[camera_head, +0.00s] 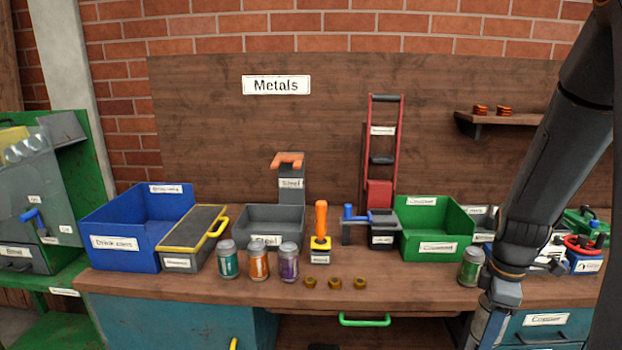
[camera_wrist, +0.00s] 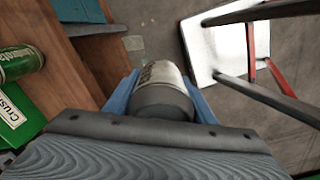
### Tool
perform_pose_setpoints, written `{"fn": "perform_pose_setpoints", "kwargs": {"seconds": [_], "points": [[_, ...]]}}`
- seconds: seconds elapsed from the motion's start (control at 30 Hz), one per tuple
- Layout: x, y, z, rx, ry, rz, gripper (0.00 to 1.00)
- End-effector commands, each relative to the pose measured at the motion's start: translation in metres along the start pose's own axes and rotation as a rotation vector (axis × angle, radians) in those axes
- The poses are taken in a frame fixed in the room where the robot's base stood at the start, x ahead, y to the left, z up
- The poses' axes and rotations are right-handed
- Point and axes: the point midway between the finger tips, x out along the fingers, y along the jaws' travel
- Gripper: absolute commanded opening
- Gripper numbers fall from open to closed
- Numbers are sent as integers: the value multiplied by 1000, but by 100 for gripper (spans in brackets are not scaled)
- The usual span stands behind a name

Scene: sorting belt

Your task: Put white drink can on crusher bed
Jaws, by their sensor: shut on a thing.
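A white drink can (camera_wrist: 160,75) with dark print shows in the wrist view. My gripper (camera_wrist: 165,88) is shut on it, with a blue finger on each side. The can is held clear of the workbench's edge, above the floor. In the head view my arm comes down at the right, and the fingers and white can are out of frame.
Teal (camera_head: 228,260), orange (camera_head: 259,262) and purple cans (camera_head: 288,262) stand along the bench front, with brass nuts (camera_head: 334,283) nearby. A green can (camera_head: 471,267) stands beside my arm. A blue bin (camera_head: 125,243) and green bin (camera_head: 431,247) flank the middle. A white-topped stool (camera_wrist: 215,52) stands on the floor.

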Motion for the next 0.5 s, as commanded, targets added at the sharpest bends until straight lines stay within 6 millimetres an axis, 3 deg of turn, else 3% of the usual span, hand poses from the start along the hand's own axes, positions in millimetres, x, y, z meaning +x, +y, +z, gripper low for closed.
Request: {"fn": "perform_pose_setpoints", "kwargs": {"seconds": [0.27, 0.5], "points": [[18, 2, -32, 152, 0, -2, 29], [46, 1, -80, 389, -1, -2, 29]]}}
